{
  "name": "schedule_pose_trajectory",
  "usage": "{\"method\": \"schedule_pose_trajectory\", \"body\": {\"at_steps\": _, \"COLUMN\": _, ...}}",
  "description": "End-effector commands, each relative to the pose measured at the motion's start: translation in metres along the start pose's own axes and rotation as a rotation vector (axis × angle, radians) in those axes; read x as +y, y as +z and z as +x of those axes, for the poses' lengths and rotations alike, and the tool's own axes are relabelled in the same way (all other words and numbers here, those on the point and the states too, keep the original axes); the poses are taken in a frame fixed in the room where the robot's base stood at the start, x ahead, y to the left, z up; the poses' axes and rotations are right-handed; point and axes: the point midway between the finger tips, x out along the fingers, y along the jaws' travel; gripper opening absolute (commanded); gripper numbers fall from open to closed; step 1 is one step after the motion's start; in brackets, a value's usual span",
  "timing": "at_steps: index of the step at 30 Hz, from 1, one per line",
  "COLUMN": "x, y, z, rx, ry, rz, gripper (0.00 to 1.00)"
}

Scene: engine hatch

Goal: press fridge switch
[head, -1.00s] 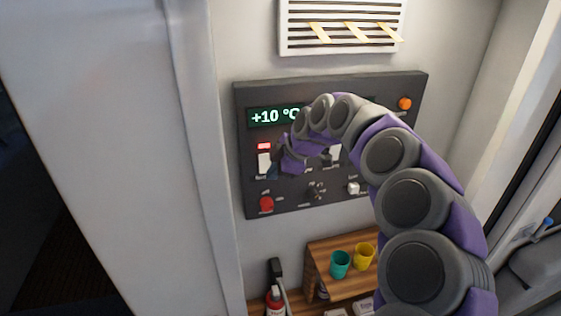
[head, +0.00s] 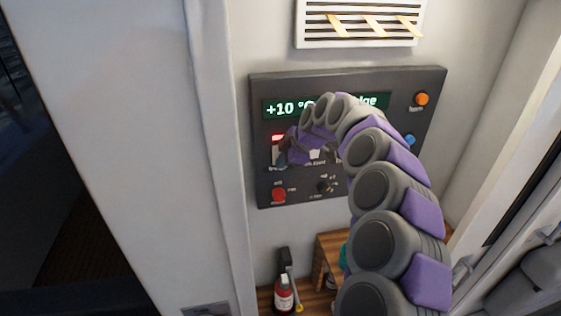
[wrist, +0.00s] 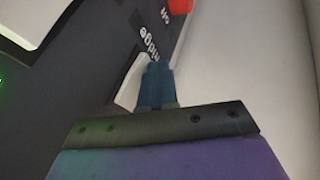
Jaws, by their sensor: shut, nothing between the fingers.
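The dark control panel (head: 262,190) is on the wall, with a green display (head: 283,109) that reads +10 °C. In the wrist view a white switch (wrist: 129,84) stands beside the label "fridge". My gripper (head: 285,158) is shut and empty, its blue fingertips (wrist: 155,75) right at this switch. I cannot tell whether they touch it.
A red knob (head: 279,195) is below the switch, and an orange button (head: 421,99) is at the panel's upper right. Other switches are partly behind my arm. A vent (head: 345,28) is above. A red bottle (head: 284,294) and a wooden shelf (head: 328,245) are below.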

Motion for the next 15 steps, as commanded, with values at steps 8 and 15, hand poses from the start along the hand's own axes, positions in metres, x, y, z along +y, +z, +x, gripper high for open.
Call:
{"method": "schedule_pose_trajectory", "body": {"at_steps": 8, "x": 0.000, "y": -0.001, "z": 0.005, "rx": 0.001, "ry": 0.015, "rz": -0.008, "gripper": 0.00}}
{"method": "schedule_pose_trajectory", "body": {"at_steps": 15, "x": 0.003, "y": -0.002, "z": 0.007, "rx": 0.007, "ry": 0.054, "rz": -0.023, "gripper": 0.00}}
